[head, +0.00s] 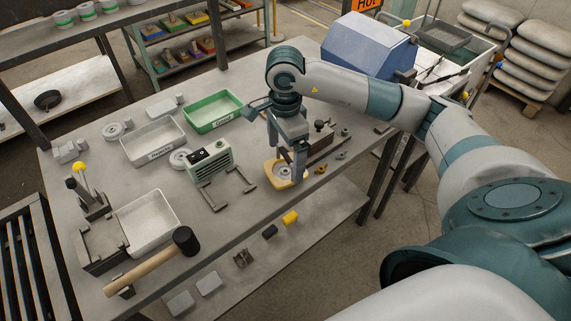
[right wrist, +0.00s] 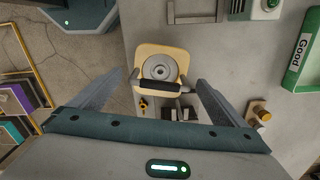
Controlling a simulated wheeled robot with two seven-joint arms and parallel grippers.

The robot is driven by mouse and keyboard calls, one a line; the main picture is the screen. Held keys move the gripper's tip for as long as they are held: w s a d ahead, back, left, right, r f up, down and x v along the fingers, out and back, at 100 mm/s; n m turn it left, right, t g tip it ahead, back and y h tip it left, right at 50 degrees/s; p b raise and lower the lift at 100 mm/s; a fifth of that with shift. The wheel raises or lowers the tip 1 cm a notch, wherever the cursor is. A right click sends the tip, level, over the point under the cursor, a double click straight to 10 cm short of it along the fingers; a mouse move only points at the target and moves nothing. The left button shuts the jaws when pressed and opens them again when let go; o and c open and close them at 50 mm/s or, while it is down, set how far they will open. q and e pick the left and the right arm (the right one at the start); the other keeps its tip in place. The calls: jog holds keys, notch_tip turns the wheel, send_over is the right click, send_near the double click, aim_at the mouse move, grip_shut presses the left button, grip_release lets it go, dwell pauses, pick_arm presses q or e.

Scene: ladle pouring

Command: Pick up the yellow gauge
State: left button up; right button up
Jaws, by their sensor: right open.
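The yellow gauge (head: 271,175), a rounded yellow frame with a grey disc, lies flat on the table near its front edge. The right wrist view shows it (right wrist: 143,56) in the upper middle, with a black bar handle along its near side. My right gripper (head: 286,158) points down just over the gauge in the head view, and one finger hides part of it. In the right wrist view the fingers (right wrist: 157,82) are spread wide, with the gauge beyond and between them. Nothing is held. My left gripper is not in view.
A green-and-white device (head: 212,165) stands left of the gauge. A green "Good" tray (head: 214,127), a grey "Regrind" tray (head: 158,158) and a mallet (head: 150,267) share the table. Small parts lie right of the gripper. A blue-lidded box (head: 368,45) stands behind.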

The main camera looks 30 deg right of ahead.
aim_at(286, 171)
jog(key=shift+f+p, duration=0.35)
jog(key=shift+f, duration=1.15)
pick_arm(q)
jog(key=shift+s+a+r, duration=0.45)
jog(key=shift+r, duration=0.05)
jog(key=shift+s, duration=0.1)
pick_arm(e)
jog(key=shift+c, duration=0.7)
jog(key=c, duration=1.3)
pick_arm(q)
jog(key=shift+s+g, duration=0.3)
pick_arm(e)
jog(key=shift+c, duration=0.2)
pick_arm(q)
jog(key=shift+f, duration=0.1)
pick_arm(e)
jog(key=shift+w, duration=0.1)
